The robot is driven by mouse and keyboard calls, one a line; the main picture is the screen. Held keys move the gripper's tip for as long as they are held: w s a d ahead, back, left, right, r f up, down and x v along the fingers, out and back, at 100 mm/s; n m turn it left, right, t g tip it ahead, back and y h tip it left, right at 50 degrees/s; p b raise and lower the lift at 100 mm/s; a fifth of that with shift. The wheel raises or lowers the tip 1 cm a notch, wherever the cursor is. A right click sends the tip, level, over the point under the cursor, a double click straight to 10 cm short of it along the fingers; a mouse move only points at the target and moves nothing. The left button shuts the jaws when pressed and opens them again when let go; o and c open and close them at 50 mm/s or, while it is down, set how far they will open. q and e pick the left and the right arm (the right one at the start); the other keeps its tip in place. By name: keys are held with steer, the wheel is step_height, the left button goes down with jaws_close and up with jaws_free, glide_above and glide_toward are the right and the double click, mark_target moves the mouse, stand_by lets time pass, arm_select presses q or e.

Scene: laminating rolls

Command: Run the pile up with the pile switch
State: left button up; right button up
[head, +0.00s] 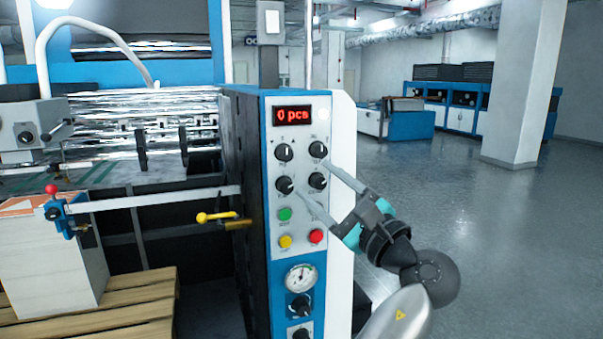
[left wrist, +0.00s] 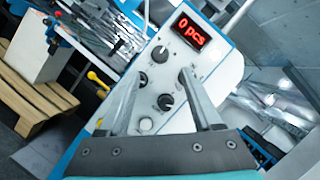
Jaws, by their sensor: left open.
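That knob also shows between the fingers in the left wrist view (left wrist: 165,102); contact is unclear. The pile (head: 45,255) is a white stack on a wooden pallet (head: 125,305). My right gripper is out of view.
Green (head: 285,214), yellow (head: 285,241) and red (head: 316,236) buttons sit below the knobs, with a gauge (head: 300,278) underneath. A yellow-handled lever (head: 215,217) juts out left of the panel. Open floor (head: 490,240) lies to the right.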

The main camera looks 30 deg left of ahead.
arm_select(q)
steer(key=v, duration=0.6)
steer(key=shift+s+d+b, duration=0.2)
steer(key=shift+d+b, duration=0.1)
steer(key=shift+b, duration=0.1)
